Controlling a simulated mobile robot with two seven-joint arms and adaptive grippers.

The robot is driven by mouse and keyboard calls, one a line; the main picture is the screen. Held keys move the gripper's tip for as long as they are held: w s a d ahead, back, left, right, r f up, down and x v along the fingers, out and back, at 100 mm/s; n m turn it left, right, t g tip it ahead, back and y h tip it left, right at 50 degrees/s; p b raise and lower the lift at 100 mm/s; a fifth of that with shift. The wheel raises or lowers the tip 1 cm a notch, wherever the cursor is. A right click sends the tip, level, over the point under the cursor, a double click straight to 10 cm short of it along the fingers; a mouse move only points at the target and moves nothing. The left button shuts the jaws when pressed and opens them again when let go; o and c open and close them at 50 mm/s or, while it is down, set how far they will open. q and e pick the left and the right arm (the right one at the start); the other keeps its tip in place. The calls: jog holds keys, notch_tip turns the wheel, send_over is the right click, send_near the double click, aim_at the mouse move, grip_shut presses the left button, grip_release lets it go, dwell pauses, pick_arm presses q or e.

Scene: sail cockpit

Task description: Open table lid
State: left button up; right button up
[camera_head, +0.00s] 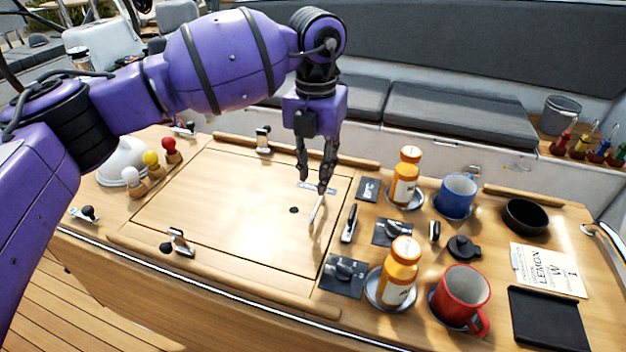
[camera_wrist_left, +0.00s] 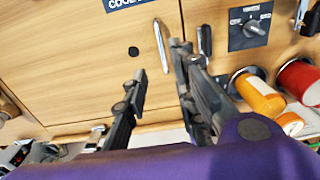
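The table lid (camera_head: 220,215) is a flat wooden panel, shut flush with the tabletop. It has a dark round hole (camera_head: 294,210) and a slim metal handle (camera_head: 317,214) near its right edge. In the left wrist view the lid (camera_wrist_left: 60,70) fills the left side, with the handle (camera_wrist_left: 162,45) upright near its edge. My left gripper (camera_head: 313,187) points down above the handle end of the lid, fingers apart and empty. In the left wrist view the open fingers (camera_wrist_left: 158,62) are either side of the handle's line; contact cannot be told. My right gripper is not in view.
Metal latches stand behind (camera_head: 263,139) and in front (camera_head: 180,242) of the lid. To the right are orange bottles (camera_head: 399,265), a blue mug (camera_head: 456,195), a red mug (camera_head: 461,292) and a black bowl (camera_head: 525,216). Coloured knobs (camera_head: 151,160) and a white dome (camera_head: 122,158) are left.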

aim_at(315, 208)
pick_arm(q)
jog(key=f, duration=0.1)
jog(key=s+f, duration=0.1)
jog(key=f, duration=0.1)
jog(key=shift+s+f, duration=0.1)
jog(key=shift+s, duration=0.05)
jog(key=f, duration=0.3)
jog(key=shift+w+f, duration=0.2)
jog(key=shift+f, duration=0.4)
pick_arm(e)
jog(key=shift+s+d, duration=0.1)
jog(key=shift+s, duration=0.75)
pick_arm(q)
jog(key=shift+c, duration=0.5)
grip_shut()
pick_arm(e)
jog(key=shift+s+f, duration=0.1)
